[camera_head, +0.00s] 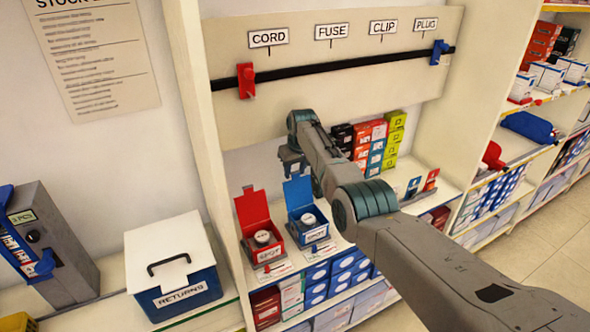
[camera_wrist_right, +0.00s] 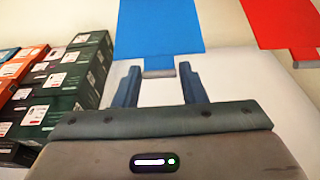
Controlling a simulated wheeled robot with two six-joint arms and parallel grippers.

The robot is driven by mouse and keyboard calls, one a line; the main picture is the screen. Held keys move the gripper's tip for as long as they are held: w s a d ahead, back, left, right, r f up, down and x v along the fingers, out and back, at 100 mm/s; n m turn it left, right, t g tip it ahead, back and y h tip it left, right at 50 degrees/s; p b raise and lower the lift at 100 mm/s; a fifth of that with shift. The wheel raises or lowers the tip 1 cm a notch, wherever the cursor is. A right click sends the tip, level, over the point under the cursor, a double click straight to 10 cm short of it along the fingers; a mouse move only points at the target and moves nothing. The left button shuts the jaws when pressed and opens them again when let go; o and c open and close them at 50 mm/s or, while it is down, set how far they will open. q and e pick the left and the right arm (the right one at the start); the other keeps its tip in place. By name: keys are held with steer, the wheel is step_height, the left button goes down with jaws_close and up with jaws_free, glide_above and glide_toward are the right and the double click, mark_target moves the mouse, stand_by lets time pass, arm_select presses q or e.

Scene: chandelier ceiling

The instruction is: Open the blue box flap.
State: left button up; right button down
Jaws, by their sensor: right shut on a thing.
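The blue box (camera_head: 309,236) stands on the shelf with its flap (camera_head: 297,193) raised upright behind it. A round item sits in its open top. My right gripper (camera_head: 291,160) is at the top edge of the blue flap. In the right wrist view the blue flap (camera_wrist_right: 160,28) hangs in from the top, with its small grey tab (camera_wrist_right: 159,73) between the fingertips (camera_wrist_right: 160,77). My right gripper is shut on the flap at this tab, though small gaps seem to show beside it. My left gripper is out of view.
A red box (camera_head: 266,250) with its flap (camera_head: 252,208) also raised stands close left of the blue one. Stacked cartons (camera_head: 370,142) stand to the right behind my arm. A lidded returns bin (camera_head: 178,289) is at the left. A rail (camera_head: 330,66) runs above.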

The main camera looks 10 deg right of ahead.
mark_target(298, 190)
steer(key=c, duration=1.1)
jaws_free()
steer(key=shift+w, duration=0.1)
steer(key=shift+r, duration=0.55)
steer(key=b+v, duration=0.2)
steer(key=v, duration=0.7)
steer(key=shift+r, duration=0.25)
